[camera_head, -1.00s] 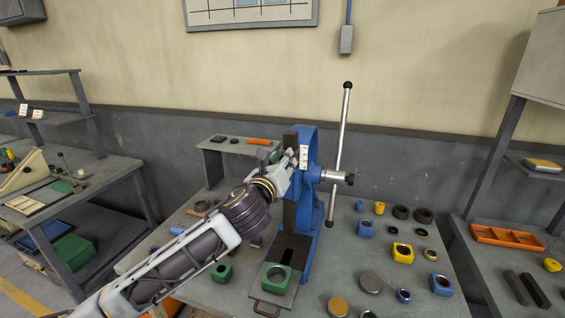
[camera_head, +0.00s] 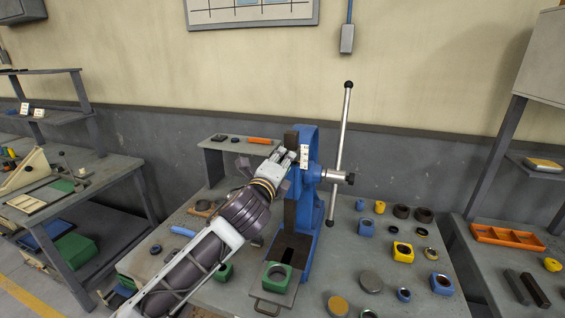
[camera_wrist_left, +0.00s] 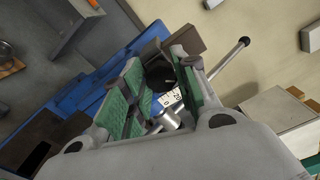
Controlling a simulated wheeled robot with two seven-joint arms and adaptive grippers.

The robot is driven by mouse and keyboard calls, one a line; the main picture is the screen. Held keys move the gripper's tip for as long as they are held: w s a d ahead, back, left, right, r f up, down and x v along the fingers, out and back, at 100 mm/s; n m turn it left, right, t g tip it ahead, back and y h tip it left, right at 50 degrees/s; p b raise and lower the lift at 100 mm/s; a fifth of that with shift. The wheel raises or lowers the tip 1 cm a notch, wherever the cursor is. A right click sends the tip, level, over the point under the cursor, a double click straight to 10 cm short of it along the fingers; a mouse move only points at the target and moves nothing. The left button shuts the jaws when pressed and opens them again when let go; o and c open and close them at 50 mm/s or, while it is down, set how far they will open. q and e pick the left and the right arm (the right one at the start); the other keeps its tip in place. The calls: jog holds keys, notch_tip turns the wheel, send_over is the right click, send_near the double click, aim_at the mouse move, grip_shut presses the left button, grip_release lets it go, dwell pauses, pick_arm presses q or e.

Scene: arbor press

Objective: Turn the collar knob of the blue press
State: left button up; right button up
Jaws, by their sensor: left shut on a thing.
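The blue press (camera_head: 308,225) stands on the bench, with a long silver lever (camera_head: 340,150) at its right side. A white scale plate (camera_head: 304,157) sits on the press head and also shows in the left wrist view (camera_wrist_left: 170,98). My left gripper (camera_head: 290,158) reaches the left side of the press head. In the left wrist view, a dark knob (camera_wrist_left: 158,73) lies between its green-padded fingers, and the gripper is shut on it. The gripper hides this knob in the head view. My right gripper is not in view.
A green block (camera_head: 290,278) sits on the plate at the press foot. Several rings, discs and yellow and blue blocks (camera_head: 402,252) lie right of the press. A small grey shelf (camera_head: 213,165) with an orange piece stands behind left.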

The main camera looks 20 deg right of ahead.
pick_arm(q)
jog(key=n, duration=0.8)
jog(key=shift+f, duration=0.25)
jog(key=shift+n, duration=0.3)
jog(key=o, duration=1)
jog(key=shift+a, duration=0.1)
jog(key=shift+s, duration=0.15)
